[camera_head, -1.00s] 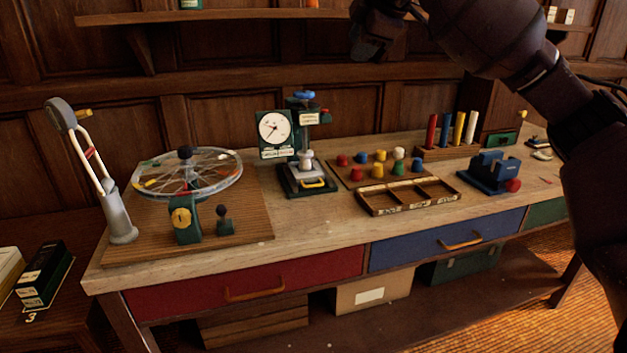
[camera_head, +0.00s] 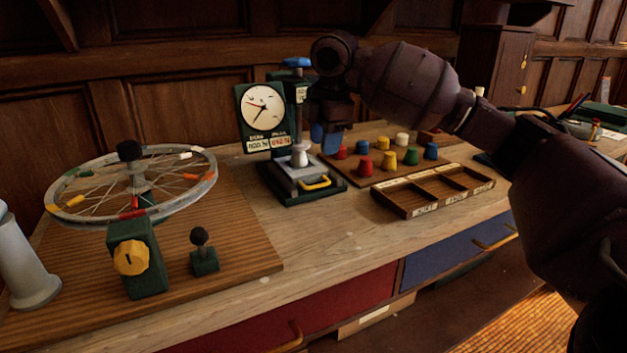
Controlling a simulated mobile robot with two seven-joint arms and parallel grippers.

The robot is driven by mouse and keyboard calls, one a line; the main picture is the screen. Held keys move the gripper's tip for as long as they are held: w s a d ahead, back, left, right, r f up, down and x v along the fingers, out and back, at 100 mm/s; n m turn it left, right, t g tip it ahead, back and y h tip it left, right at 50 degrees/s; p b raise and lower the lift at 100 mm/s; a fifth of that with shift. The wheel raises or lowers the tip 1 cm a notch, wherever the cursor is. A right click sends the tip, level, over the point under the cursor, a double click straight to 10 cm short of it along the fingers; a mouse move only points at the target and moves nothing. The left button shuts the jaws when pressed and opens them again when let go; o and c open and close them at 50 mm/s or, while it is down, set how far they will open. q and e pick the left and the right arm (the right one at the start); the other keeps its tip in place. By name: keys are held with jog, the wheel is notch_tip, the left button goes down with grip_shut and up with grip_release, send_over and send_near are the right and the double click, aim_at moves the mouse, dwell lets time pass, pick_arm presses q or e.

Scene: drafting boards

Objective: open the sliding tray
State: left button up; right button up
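The sliding tray (camera_head: 299,176) is a grey plate with a yellow handle (camera_head: 317,183) at its front. It sits in the dark green base of a press with a round white dial (camera_head: 263,107). A pale knob-like piece (camera_head: 299,156) stands on the tray, which looks pushed in. My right gripper (camera_head: 326,140) points down just right of the press, above and behind the handle and apart from it. Its dark body hides part of the press column. Its finger gap is too small and dark to judge. My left gripper is out of view.
A board of several coloured pegs (camera_head: 387,163) and a compartment tray (camera_head: 440,190) lie right of the press. A spoked wheel (camera_head: 140,178) on a wooden board stands left. The bench top (camera_head: 310,236) in front of the press is clear.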

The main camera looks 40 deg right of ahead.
jog(key=b, duration=0.1)
send_over(320, 186)
jog(key=s, duration=0.1)
notch_tip(320, 186, down, 4)
jog(key=f, duration=0.1)
jog(key=f+b, duration=0.1)
jog(key=f, duration=0.1)
jog(key=w+f, duration=0.1)
jog(key=f, duration=0.1)
jog(key=shift+b, duration=0.4)
jog(key=shift+f, duration=0.35)
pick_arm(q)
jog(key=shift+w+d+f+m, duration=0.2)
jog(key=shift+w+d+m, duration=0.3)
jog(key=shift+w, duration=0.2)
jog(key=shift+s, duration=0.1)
pick_arm(e)
jog(key=shift+c, duration=0.3)
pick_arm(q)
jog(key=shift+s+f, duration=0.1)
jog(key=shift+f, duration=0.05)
pick_arm(e)
grip_shut()
